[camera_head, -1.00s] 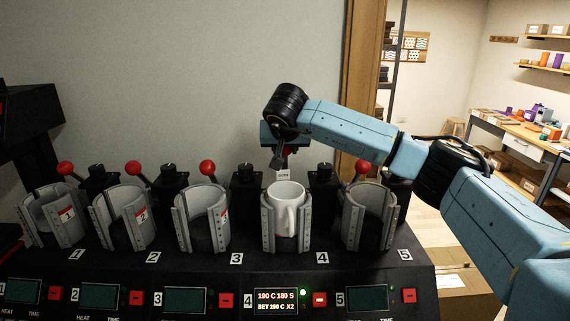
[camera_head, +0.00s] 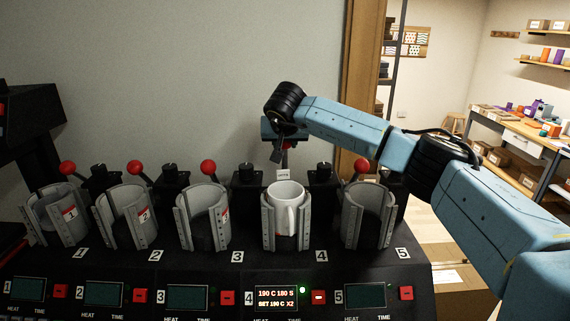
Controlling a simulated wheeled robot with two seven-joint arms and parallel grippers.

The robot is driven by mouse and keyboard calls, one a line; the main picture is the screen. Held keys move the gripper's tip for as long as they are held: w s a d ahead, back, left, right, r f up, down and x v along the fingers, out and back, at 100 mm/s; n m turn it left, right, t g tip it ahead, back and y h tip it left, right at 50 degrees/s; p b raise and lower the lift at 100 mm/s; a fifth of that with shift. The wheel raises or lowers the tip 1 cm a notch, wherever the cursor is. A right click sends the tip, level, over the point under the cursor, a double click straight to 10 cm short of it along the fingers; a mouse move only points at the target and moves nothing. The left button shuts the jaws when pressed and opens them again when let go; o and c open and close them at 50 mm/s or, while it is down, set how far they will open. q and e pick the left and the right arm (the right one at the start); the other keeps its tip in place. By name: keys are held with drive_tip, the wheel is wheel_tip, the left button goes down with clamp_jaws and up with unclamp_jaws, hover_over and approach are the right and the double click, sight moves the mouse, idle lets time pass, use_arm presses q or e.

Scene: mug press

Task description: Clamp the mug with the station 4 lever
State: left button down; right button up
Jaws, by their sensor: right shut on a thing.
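The white mug (camera_head: 283,208) stands upright inside the open-fronted grey clamp (camera_head: 269,229) of station 4, its handle facing front. A small white tag shows above its back rim. My right gripper (camera_head: 279,147) is behind and above the mug. It is shut on the red knob of the station 4 lever (camera_head: 289,144), which is mostly hidden by the fingers and wrist. A gap shows between the clamp's two front edges. The station 4 display (camera_head: 276,299) is lit, with a green light beside it. My left gripper is not in view.
Stations 1, 2, 3 and 5 have empty clamps. Red lever knobs show at station 3 (camera_head: 208,167) and station 5 (camera_head: 362,165), close on either side. My right arm reaches over station 5. A cardboard box (camera_head: 455,280) is at the lower right.

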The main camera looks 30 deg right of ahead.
drive_tip(key=o, duration=0.7)
drive_tip(key=shift+w, duration=0.1)
drive_tip(key=shift+s+r+p, duration=0.25)
drive_tip(key=shift+r+p, duration=0.75)
drive_tip(key=shift+r, duration=0.25)
drive_tip(key=shift+s+a+r, duration=0.1)
drive_tip(key=shift+s+r, duration=0.05)
drive_tip(key=shift+r, duration=0.5)
drive_tip(key=shift+s+a+r, duration=0.1)
drive_tip(key=shift+a+r, duration=0.05)
drive_tip(key=shift+r, duration=0.5)
drive_tip(key=shift+s+a+r, duration=0.1)
drive_tip(key=shift+s+r, duration=0.05)
drive_tip(key=shift+r, duration=0.5)
drive_tip(key=v, duration=0.6)
